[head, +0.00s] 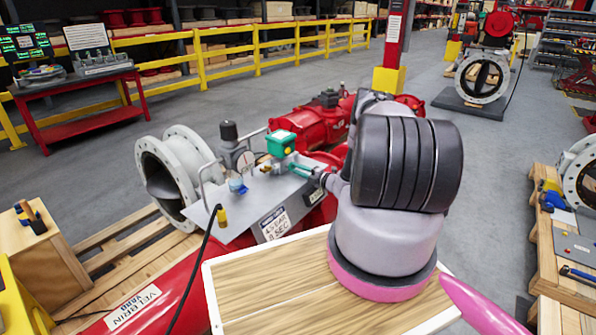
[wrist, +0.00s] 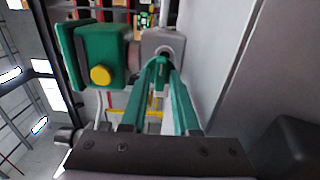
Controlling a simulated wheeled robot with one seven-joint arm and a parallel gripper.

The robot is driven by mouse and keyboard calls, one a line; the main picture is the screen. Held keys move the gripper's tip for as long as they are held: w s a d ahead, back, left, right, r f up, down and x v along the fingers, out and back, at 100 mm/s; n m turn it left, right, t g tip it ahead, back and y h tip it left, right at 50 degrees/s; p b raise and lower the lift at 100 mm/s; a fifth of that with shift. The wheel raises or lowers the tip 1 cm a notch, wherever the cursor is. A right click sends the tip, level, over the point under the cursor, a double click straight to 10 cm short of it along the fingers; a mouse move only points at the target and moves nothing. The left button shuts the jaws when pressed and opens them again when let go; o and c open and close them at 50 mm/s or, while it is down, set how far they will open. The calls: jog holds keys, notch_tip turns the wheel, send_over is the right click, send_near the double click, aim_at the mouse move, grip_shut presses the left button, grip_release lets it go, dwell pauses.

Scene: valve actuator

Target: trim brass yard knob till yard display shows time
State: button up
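My gripper (wrist: 161,66) has two teal fingers that run close together at the tips, right at a grey block (wrist: 167,42) with a dark round hole. I cannot tell whether the tips touch or hold anything. No brass knob shows clearly at the tips. In the head view my gripper (head: 300,169) reaches in from the right beside a green box (head: 281,143) on the valve actuator's grey panel. The green box shows in the wrist view (wrist: 90,60) with a yellow round button (wrist: 100,76). Its display cannot be read. A plate (head: 273,223) below appears to read 4.5 SEC and 8 SEC.
A gauge with a black-capped regulator (head: 229,133) and a blue knob (head: 237,186) stand left of the green box. A black cable with a yellow end (head: 221,216) hangs in front. A red cylinder (head: 150,290) labelled VELBRIN YARD lies below. A grey flanged valve (head: 165,180) stands behind left.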

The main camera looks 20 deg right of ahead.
grip_shut()
